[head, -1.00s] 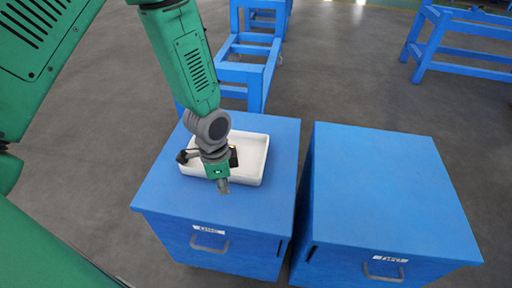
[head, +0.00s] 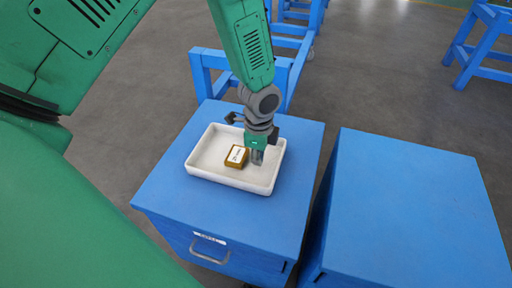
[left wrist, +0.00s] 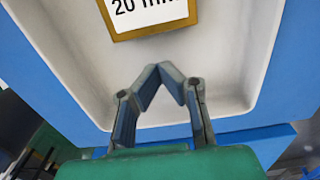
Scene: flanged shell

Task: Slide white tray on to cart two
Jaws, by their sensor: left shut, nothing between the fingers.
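The white tray (head: 205,177) is a shallow rectangular tray lying flat on the left blue cart (head: 165,190). A small brown box (head: 236,157) with a white label lies inside it; its lower part shows at the top of the left wrist view (left wrist: 150,30). My left gripper (head: 257,160) points down over the right part of the tray, right of the box. In the left wrist view its fingertips (left wrist: 161,72) meet, with nothing between them, in front of the tray's inside. I cannot tell whether they touch the tray. Cart two (head: 410,210) stands at the right with an empty top. My right gripper is not in view.
A narrow gap separates the two carts. A blue frame stand (head: 205,72) is just behind the left cart, and another (head: 480,50) stands at the far right. Grey floor (head: 385,75) is clear behind cart two.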

